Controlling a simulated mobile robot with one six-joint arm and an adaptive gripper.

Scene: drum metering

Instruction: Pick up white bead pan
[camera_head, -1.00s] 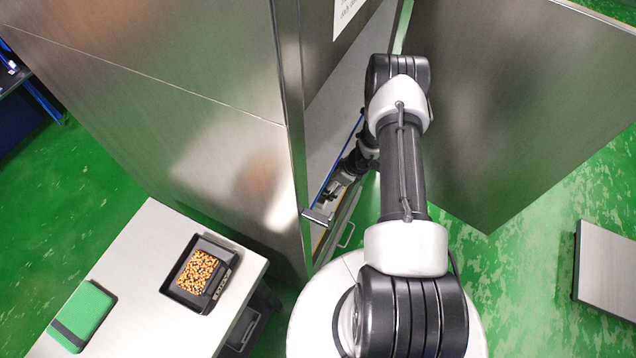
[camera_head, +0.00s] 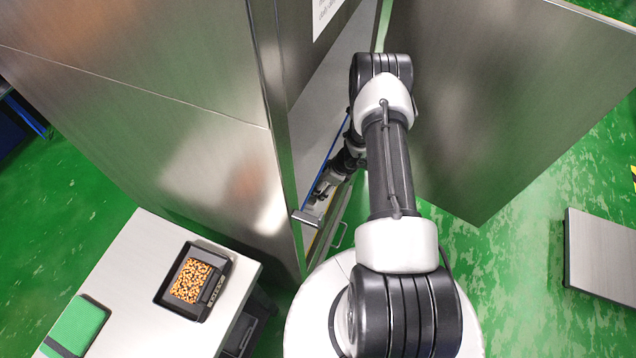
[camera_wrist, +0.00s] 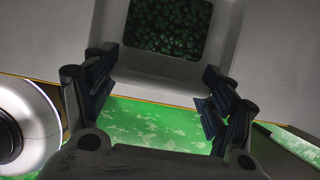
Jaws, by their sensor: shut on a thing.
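The bead pan (camera_wrist: 165,73) shows at the top of the wrist view as a pale grey-white pan with a square pocket of dark green beads (camera_wrist: 168,25). My gripper (camera_wrist: 158,63) has its two dark fingers apart, one on each side of the pan's near part, and is shut on it. In the head view my gripper (camera_head: 322,190) reaches into the open steel cabinet (camera_head: 190,150) near its edge. There the pan is mostly hidden by the cabinet and my arm.
The open cabinet door (camera_head: 510,110) stands right of my arm. At lower left, a white table (camera_head: 130,265) holds a black tray (camera_head: 218,262) of orange, black and white beads and a green case (camera_head: 75,325). A low grey platform (camera_head: 600,255) is at right. Green floor lies between.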

